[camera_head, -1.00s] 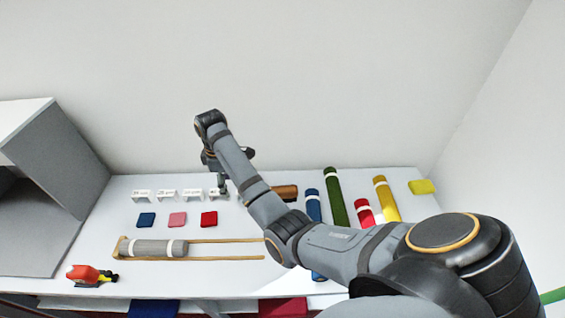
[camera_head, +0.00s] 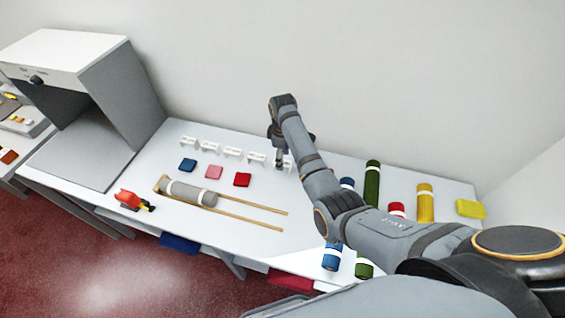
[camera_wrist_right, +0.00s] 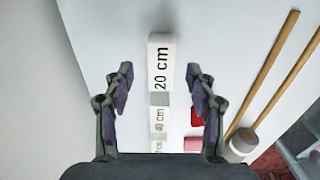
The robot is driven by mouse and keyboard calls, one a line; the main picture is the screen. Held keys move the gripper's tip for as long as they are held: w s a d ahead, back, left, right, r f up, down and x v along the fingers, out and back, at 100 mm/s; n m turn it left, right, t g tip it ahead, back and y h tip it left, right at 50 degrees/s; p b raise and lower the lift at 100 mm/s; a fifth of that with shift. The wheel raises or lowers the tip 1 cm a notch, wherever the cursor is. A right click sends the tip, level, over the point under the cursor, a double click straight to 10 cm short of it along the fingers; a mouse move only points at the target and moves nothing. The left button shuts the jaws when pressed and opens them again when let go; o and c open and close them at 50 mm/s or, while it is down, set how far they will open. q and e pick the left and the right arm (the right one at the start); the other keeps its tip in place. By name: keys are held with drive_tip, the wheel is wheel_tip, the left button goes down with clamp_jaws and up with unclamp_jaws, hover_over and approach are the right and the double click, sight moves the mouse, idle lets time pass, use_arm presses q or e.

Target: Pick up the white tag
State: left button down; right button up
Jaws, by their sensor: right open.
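Several white tags stand in a row along the back of the counter, one white tag (camera_head: 256,158) just left of my right gripper (camera_head: 282,161) in the head view. In the right wrist view a white tag marked "20 cm" (camera_wrist_right: 160,62) lies between and beyond the fingertips of my right gripper (camera_wrist_right: 158,82). A "40 cm" tag (camera_wrist_right: 159,120) and another tag follow below it. The right gripper is open and empty; the fingers appear apart from the tag. In the head view its fingers are partly hidden by my arm. My left gripper is out of view.
Blue (camera_head: 188,165), pink (camera_head: 214,172) and red (camera_head: 242,180) swatches lie in front of the tags. A grey roll (camera_head: 188,193) lies on wooden rails. Coloured rolls, including a green roll (camera_head: 372,184), stand to the right. A grey box (camera_head: 105,95) stands left.

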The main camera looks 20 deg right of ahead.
drive_tip(key=f, duration=0.2)
drive_tip(key=shift+a+f, duration=0.2)
drive_tip(key=shift+f, duration=0.1)
drive_tip(key=shift+d+f, duration=0.1)
drive_tip(key=shift+f, duration=0.25)
drive_tip(key=c, duration=0.9)
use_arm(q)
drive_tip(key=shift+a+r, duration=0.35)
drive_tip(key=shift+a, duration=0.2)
use_arm(e)
drive_tip(key=shift+c, duration=0.2)
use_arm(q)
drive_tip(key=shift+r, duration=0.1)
use_arm(e)
drive_tip(key=shift+r, duration=0.15)
